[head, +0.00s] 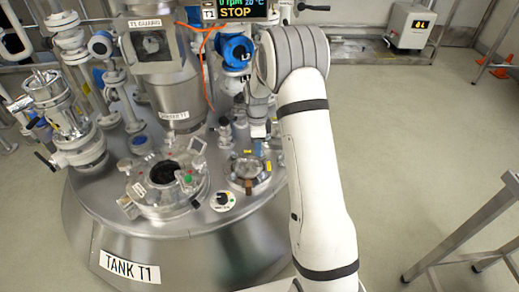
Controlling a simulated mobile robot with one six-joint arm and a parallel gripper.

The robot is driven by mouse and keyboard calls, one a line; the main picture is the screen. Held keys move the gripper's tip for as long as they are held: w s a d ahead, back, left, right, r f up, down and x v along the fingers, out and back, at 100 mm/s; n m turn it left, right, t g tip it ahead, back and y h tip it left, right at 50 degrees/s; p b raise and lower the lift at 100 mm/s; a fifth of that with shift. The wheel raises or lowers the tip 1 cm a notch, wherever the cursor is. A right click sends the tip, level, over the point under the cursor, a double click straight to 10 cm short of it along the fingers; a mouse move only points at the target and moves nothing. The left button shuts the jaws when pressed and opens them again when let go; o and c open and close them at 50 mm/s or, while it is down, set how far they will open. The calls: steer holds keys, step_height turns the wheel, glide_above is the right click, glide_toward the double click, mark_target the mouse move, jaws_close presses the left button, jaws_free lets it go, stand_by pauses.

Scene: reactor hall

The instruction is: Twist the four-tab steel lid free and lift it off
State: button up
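A small round steel lid (248,169) sits on a port on the right part of the tank top, close to my arm. It looks like the four-tab lid, but its tabs are too small to count. Yellow labels and a brown piece (249,186) are at its edge. My white arm rises from the bottom and bends at the top, just right of the lid.
The steel tank (180,245) carries a larger open round port (167,185), a dial (222,201), a blue-faced instrument (235,50) and a central column (172,90). A valve assembly (62,112) stands left. A steel frame (470,240) is at right; floor between is clear.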

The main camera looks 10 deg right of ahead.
mark_target(257, 160)
steer(key=f, duration=0.2)
steer(key=f+b, duration=0.1)
steer(key=f, duration=0.2)
steer(key=f+b, duration=0.1)
steer(key=f, duration=0.1)
steer(key=shift+s+f, duration=0.25)
jaws_close()
steer(key=shift+a, duration=0.1)
steer(key=shift+s+a+r+m+p, duration=0.1)
steer(key=shift+s+m+p, duration=0.1)
steer(key=shift+m, duration=0.4)
steer(key=shift+s+a+m+p, duration=0.1)
steer(key=shift+s+m, duration=0.05)
steer(key=shift+m, duration=0.45)
steer(key=shift+s+a+m, duration=0.1)
steer(key=shift+s+m, duration=0.05)
steer(key=shift+m, duration=0.45)
steer(key=shift+s+a+m, duration=0.1)
steer(key=shift+s+m, duration=0.05)
steer(key=shift+m, duration=0.45)
steer(key=shift+s+a+m+p, duration=0.1)
steer(key=shift+m+p, duration=0.2)
steer(key=shift+m, duration=0.1)
